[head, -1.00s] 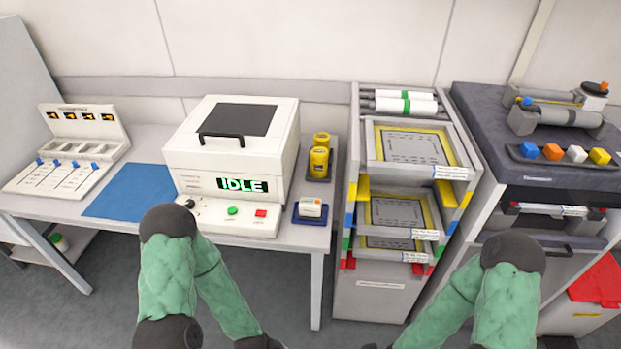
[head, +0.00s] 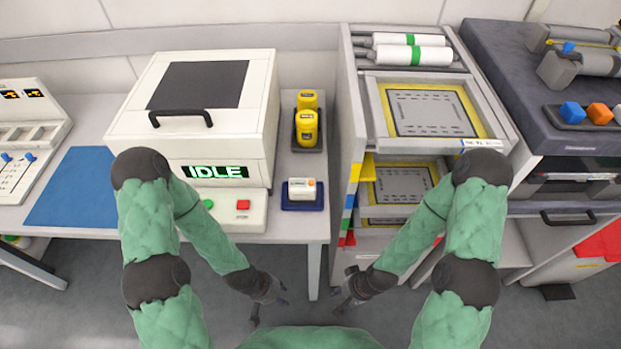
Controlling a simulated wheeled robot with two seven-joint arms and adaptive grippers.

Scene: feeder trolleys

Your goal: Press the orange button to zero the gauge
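The gauge (head: 297,194) is a small white box with a small orange button (head: 311,182) on its top right. It sits on a dark blue pad (head: 302,206) near the front right corner of the left table. My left gripper (head: 270,306) hangs low over the floor in front of the table, apart from the gauge, with its fingers spread and empty. My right gripper (head: 338,301) hangs low to its right, in front of the drawer rack, also spread and empty. Both grippers are small and dark here.
A white machine reading IDLE (head: 218,172), with a green and a red button, stands left of the gauge. Yellow jars (head: 307,127) stand behind it on a dark tray. A rack of framed trays (head: 430,110) stands to the right. The blue mat (head: 75,190) is bare.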

